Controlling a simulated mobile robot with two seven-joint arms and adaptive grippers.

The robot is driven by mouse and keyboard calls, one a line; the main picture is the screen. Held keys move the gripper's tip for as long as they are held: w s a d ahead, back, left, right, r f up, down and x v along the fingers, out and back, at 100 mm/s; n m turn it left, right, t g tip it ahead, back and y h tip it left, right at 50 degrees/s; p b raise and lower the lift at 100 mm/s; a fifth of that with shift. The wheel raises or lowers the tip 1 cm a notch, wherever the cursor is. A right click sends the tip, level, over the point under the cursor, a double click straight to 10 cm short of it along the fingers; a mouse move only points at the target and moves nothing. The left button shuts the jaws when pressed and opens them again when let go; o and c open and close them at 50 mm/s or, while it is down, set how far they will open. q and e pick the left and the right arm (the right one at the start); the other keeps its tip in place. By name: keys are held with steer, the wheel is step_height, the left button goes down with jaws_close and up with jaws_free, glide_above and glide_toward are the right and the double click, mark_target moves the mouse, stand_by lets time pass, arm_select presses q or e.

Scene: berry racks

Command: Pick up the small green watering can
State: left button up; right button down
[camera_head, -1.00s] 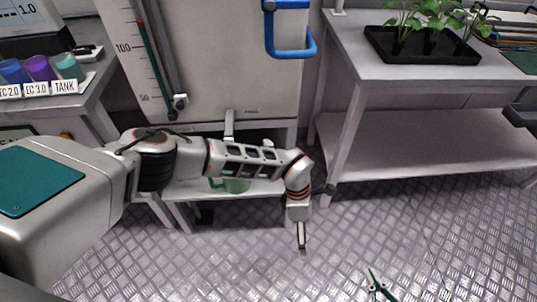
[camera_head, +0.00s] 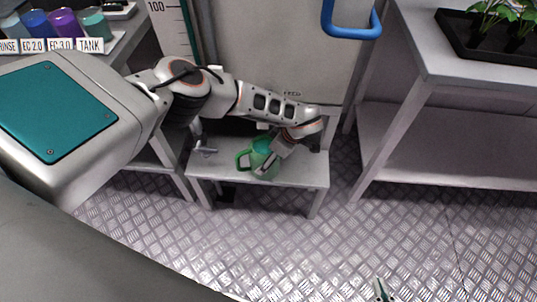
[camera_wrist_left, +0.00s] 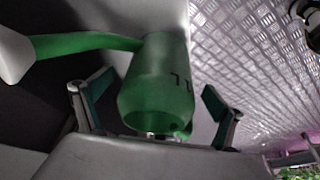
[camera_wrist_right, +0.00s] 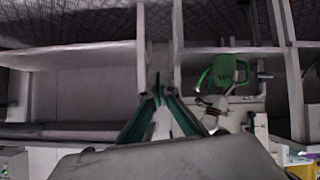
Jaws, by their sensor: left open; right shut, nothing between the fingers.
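The small green watering can (camera_head: 260,152) stands on a low grey bench below the big tank in the head view. In the left wrist view the can (camera_wrist_left: 158,85) lies between the two spread fingers of my left gripper (camera_wrist_left: 152,98), with its spout reaching left to a pale grey end. The fingers are open, with a gap beside the can on each side. In the head view the left gripper (camera_head: 272,162) is at the can and partly covers it. The can also shows in the right wrist view (camera_wrist_right: 221,72). My right gripper (camera_head: 381,290) is shut and empty, low over the floor.
The low bench (camera_head: 300,177) has a small grey item (camera_head: 204,150) at its left. A grey shelf table (camera_head: 440,60) with a plant tray is at right. The metal floor in front is clear.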

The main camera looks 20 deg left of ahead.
mark_target(258, 150)
arm_select(q)
steer(key=x, duration=0.3)
steer(key=shift+s+f+b, duration=0.2)
steer(key=shift+f+b, duration=0.05)
steer(key=shift+b, duration=0.1)
steer(key=shift+w+f, duration=0.1)
steer(key=shift+r, duration=0.25)
steer(key=c, duration=1.7)
steer(key=shift+w, duration=0.1)
steer(key=c, duration=0.5)
steer(key=shift+r, duration=0.1)
